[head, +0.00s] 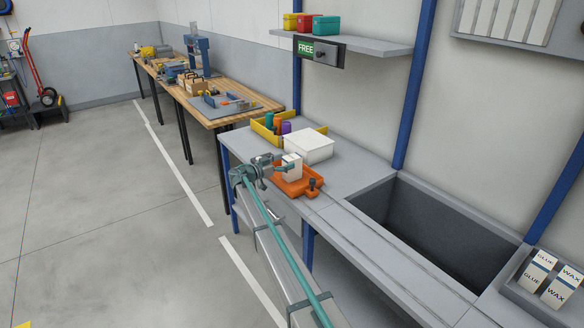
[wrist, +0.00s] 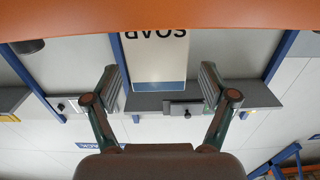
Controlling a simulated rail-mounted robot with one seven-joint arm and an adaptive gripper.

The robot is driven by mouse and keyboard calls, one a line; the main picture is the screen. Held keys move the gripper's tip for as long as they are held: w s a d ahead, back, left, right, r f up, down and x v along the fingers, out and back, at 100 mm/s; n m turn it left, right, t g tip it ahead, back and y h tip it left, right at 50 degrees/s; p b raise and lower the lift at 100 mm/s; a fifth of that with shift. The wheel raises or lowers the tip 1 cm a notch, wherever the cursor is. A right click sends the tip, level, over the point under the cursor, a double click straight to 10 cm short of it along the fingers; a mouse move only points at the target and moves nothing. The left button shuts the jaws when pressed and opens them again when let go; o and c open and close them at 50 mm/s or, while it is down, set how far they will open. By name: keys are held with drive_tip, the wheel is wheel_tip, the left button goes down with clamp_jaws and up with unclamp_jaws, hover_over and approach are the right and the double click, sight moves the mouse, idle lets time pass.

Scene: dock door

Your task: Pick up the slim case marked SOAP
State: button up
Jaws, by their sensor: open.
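The slim case (head: 291,167) is white and stands upright at the orange tray (head: 296,189) on the grey counter; its lettering is not readable in the head view. In the wrist view, which is upside down, the case (wrist: 159,64) shows the word SOAP and a blue band at its end. My gripper (head: 273,166) is at the left side of the case in the head view. In the wrist view my gripper (wrist: 160,84) is open, with one finger on each side of the case and a visible gap at both. The orange tray (wrist: 160,18) fills the top edge there.
A white box (head: 308,146) and a yellow bin (head: 264,133) with coloured cylinders stand behind the tray. A dark knob-like item (head: 313,184) is at the tray's right. A deep recess (head: 430,225) and a grey tray (head: 518,285) of GLUE and WAX cases lie to the right.

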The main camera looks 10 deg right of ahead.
sight(292, 159)
drive_tip(key=p+x, duration=0.1)
drive_tip(key=x, duration=0.2)
drive_tip(key=shift+w+d, duration=0.1)
drive_tip(key=shift+d, duration=0.25)
drive_tip(key=c, duration=1.5)
